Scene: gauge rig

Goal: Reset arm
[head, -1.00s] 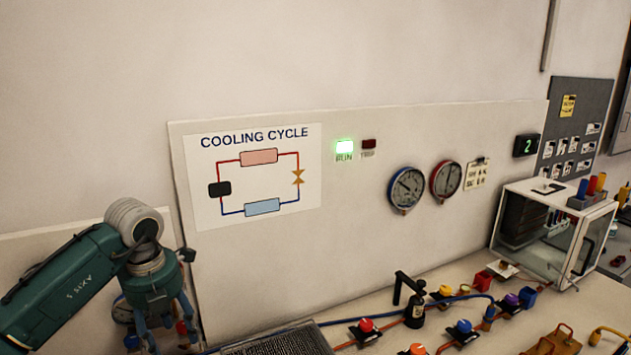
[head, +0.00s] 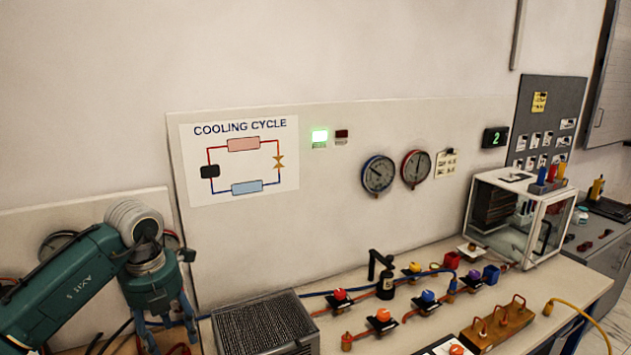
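My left arm comes in from the left, teal with a grey joint. My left gripper (head: 168,332) points down at the lower left, over the left end of the bench. Its two blue fingers are spread apart and nothing shows between them; the fingertips are close to the lower picture edge. My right arm and gripper are not in view.
A grey finned box (head: 262,325) stands just right of the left gripper. Pipes with coloured valves (head: 383,316), a black hand pump (head: 385,285) and a glass-sided cabinet (head: 520,215) stand further right. The back panel carries a cooling diagram (head: 243,160) and gauges (head: 378,174).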

